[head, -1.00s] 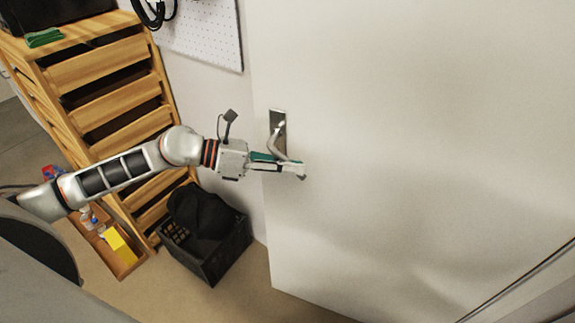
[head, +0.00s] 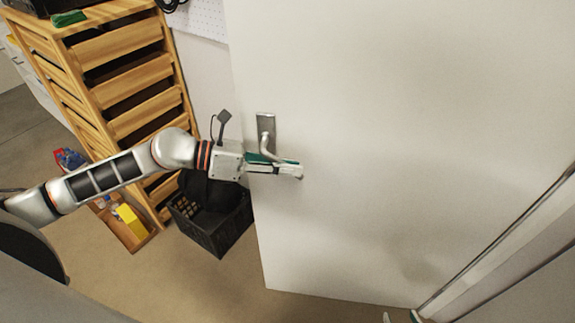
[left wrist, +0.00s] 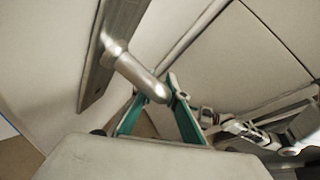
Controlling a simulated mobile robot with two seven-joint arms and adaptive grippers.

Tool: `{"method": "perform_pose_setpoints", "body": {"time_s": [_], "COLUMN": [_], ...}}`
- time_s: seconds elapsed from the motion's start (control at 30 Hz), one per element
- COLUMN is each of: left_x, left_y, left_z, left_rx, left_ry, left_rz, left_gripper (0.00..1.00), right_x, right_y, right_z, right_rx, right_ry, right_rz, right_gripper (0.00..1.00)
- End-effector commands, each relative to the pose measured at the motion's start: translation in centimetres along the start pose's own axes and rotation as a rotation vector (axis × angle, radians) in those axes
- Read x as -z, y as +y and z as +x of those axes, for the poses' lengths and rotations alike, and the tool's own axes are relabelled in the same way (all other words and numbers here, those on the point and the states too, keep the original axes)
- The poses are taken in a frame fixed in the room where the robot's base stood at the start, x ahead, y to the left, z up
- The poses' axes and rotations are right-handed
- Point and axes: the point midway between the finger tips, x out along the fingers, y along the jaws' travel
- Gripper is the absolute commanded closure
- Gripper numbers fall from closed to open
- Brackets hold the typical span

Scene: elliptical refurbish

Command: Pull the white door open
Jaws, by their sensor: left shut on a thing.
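The white door (head: 390,140) fills the middle and right of the head view. Its free edge is on the left, and its bottom edge shows above the floor. A metal lever handle (head: 265,138) on a plate sits near that edge; it also shows in the left wrist view (left wrist: 135,70). My left gripper (head: 285,170) is shut on the handle, with its teal fingers (left wrist: 160,115) around the lever's end. Only the fingertips of my right gripper (head: 401,317) show at the bottom edge of the head view, apart from each other and off the door.
A wooden drawer rack (head: 120,75) stands left of the door. A black crate (head: 220,230) holding dark items is on the floor by the door's free edge. A wooden tray (head: 135,240) with a yellow item lies beside it. The floor below the door is clear.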

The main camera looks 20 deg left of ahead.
Motion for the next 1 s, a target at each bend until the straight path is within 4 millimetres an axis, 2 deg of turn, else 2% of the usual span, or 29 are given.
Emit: {"method": "perform_pose_setpoints", "body": {"time_s": [0.33,0.37,0.4,0.77,0.87,1.0], "left_x": [0.4,0.4,0.4,0.2,0.2,0.3], "left_y": [0.1,0.1,0.1,0.2,0.2,0.2], "left_z": [0.0,0.0,0.0,-0.2,-0.9,-3.1], "left_rx": [0.000,0.000,-0.001,-0.003,-0.004,-0.005], "left_ry": [0.007,0.007,0.007,0.003,0.003,0.007], "left_rz": [-0.009,-0.009,-0.009,-0.003,-0.004,-0.006], "left_gripper": [1.00,0.79,0.71,0.71,0.71,0.71], "right_x": [0.4,0.5,0.6,0.4,0.4,0.5], "right_y": [0.1,0.1,0.2,0.2,0.2,0.2], "right_z": [0.1,0.1,0.1,0.1,0.1,0.1], "right_rx": [-0.002,-0.002,-0.002,-0.004,-0.003,-0.003], "right_ry": [0.008,0.009,0.011,0.007,0.007,0.008], "right_rz": [-0.001,-0.001,-0.001,-0.002,-0.002,-0.001], "right_gripper": [0.60,0.60,0.60,0.60,0.60,0.60]}}
